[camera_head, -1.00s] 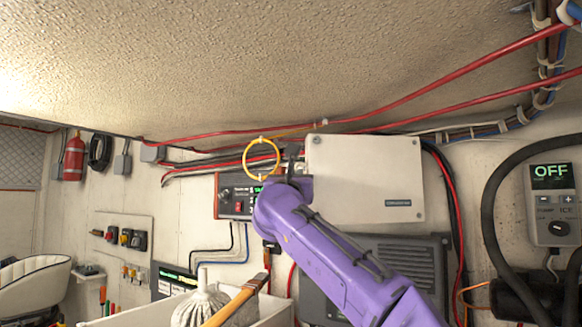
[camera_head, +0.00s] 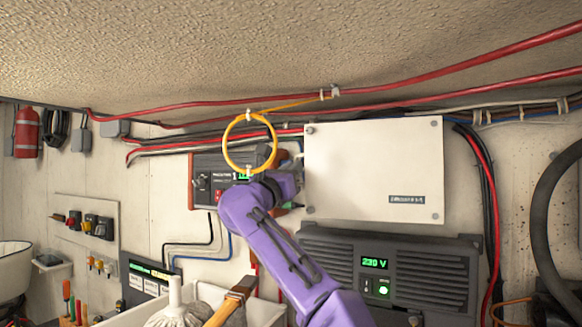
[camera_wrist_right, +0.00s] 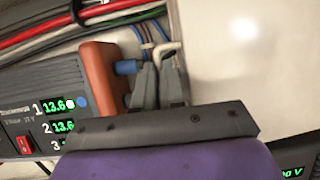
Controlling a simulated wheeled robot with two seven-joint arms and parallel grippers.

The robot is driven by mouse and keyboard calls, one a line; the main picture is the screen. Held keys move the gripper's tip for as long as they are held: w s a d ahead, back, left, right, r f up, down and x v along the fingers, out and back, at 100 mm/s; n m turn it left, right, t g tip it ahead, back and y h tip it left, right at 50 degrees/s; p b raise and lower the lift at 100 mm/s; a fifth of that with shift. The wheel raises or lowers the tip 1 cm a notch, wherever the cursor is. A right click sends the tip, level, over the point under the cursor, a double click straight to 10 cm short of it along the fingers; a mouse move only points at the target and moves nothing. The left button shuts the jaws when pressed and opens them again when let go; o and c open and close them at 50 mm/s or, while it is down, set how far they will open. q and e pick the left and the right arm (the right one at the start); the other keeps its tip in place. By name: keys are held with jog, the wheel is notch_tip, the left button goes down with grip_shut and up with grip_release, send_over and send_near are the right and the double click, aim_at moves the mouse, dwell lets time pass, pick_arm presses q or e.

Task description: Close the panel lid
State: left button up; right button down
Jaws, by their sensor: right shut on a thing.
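The panel lid (camera_head: 375,165) is a white rectangle with corner screws and a small dark label. It looks nearly flat to the wall in the head view; any remaining gap cannot be judged. In the wrist view, the pale lid face (camera_wrist_right: 235,50) fills the right side. My purple right arm reaches up to the lid's left edge. My right gripper (camera_head: 297,170) is largely hidden there behind its own wrist. In the wrist view its grey fingers (camera_wrist_right: 158,75) are shut on a small pale hook-shaped handle (camera_wrist_right: 163,48) at the lid's edge. My left gripper is out of view.
A charger with green digits (camera_head: 212,180) sits close left of my gripper, its orange-brown end cap (camera_wrist_right: 103,75) beside the fingers. A yellow ring (camera_head: 250,143) hangs just above. A dark 230 V unit (camera_head: 395,265) is below; red cables (camera_head: 420,85) run above.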

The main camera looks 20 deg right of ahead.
jog(key=shift+s+a+f, duration=0.1)
jog(key=shift+a+f, duration=0.05)
jog(key=shift+a, duration=0.1)
jog(key=c, duration=1.5)
grip_release()
jog(key=shift+w, duration=0.3)
